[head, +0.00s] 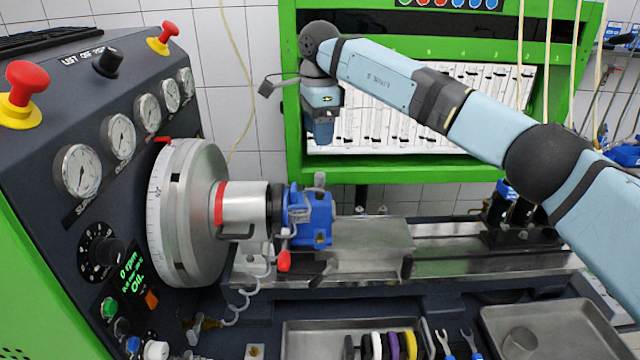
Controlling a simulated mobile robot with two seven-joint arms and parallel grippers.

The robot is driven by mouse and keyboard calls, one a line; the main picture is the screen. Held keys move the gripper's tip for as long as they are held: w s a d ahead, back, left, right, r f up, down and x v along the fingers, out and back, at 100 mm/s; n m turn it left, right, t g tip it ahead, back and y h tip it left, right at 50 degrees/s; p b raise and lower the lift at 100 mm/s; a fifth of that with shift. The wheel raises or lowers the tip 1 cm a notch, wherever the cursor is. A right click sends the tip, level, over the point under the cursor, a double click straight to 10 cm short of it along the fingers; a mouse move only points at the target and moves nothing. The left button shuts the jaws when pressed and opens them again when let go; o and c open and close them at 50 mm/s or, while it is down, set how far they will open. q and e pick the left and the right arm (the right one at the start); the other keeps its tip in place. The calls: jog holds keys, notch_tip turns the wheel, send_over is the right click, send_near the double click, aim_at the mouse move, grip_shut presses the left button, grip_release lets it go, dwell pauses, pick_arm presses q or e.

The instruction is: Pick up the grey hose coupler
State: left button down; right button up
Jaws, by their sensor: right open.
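A short grey cylindrical piece (519,343) lies in the metal tray (560,309) at the lower right. It may be the grey hose coupler, but I cannot tell for sure. A small grey fitting also stands up from the top of the blue pump (312,218) on the bench. My right gripper (323,136) hangs pointing down in front of the green cabinet, above the pump in the picture. It is open, with nothing seen in it, and is well away from the tray. My left gripper is not in view.
A second tray (297,328) at the bottom holds several coloured rings. Two blue-ended wrenches (456,343) lie between the trays. The control panel (80,130) with gauges and a large round dial fills the left. The bench rail (470,250) right of the pump is largely clear.

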aim_at(319, 174)
notch_tip(319, 174, down, 8)
jog(key=shift+w+d+f+p, duration=0.1)
jog(key=shift+w+d+p, duration=0.05)
jog(key=shift+p, duration=0.7)
jog(key=f+p, duration=0.2)
jog(key=f, duration=0.3)
jog(key=shift+w+f, duration=0.15)
jog(key=shift+w, duration=0.05)
grip_shut()
notch_tip(319, 174, up, 20)
jog(key=b, duration=0.4)
